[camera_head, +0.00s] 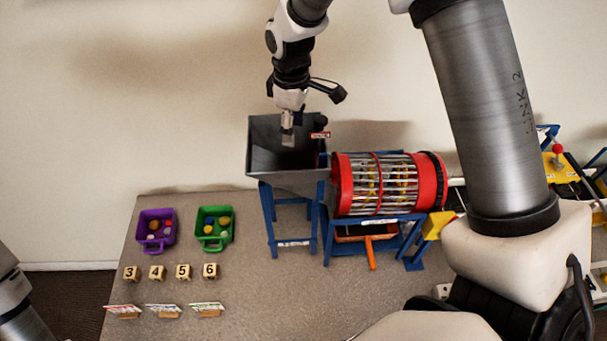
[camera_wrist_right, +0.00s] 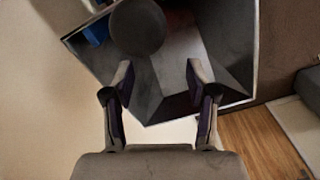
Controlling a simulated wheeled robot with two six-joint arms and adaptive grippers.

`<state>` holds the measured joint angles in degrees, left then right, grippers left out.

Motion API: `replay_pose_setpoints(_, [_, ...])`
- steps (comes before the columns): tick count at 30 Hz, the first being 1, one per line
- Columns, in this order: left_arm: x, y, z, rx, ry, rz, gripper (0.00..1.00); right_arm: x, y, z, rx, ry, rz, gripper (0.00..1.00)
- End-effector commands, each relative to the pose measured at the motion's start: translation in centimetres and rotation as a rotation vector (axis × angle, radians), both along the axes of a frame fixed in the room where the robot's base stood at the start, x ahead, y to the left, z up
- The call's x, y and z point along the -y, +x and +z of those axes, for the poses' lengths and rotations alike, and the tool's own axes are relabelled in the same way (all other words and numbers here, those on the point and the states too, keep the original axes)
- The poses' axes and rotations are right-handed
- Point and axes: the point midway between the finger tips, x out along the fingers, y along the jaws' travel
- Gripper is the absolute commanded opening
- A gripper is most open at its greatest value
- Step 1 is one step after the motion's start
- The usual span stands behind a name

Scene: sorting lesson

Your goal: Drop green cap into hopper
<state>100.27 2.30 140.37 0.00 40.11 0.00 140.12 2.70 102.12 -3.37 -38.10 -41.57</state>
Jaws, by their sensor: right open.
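The grey hopper (camera_head: 262,170) stands on a blue frame beside a red-ended drum. My right gripper (camera_head: 287,138) is over the hopper's mouth, pointing down. In the right wrist view, the two fingers of the right gripper (camera_wrist_right: 160,75) are spread apart with nothing between them. The hopper (camera_wrist_right: 232,62) opens beyond the fingertips there, with sloping dark walls. I cannot make out a green cap in either view. Part of the hopper's inside is hidden by the gripper. My left gripper is not in view; only part of the left arm shows at the lower left.
The barred drum (camera_head: 341,185) is right of the hopper, with an orange-handled tray below. A purple bin (camera_head: 143,233) and a green bin (camera_head: 226,240) hold small coloured caps. Numbered blocks (camera_head: 157,273) and small cards (camera_head: 163,312) stand nearer. A dark round part (camera_wrist_right: 137,27) overhangs the hopper.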

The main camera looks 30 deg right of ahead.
Motion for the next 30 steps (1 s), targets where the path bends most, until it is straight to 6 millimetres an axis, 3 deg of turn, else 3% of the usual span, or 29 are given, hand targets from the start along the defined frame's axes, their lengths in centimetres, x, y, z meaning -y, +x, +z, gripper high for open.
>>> replay_pose_setpoints(5, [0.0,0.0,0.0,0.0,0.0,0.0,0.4,0.0,0.2,2.5,0.006,0.0,0.0,0.57])
replay_pose_setpoints(15, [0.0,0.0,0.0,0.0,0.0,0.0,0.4,0.0,0.2,10.6,0.004,0.001,0.0,0.57])
replay_pose_setpoints(20, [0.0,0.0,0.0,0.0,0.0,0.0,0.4,0.0,0.1,11.9,0.001,0.0,0.0,0.57])
replay_pose_setpoints(30, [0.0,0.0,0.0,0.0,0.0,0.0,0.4,0.0,0.1,11.9,0.001,0.001,0.0,0.57])
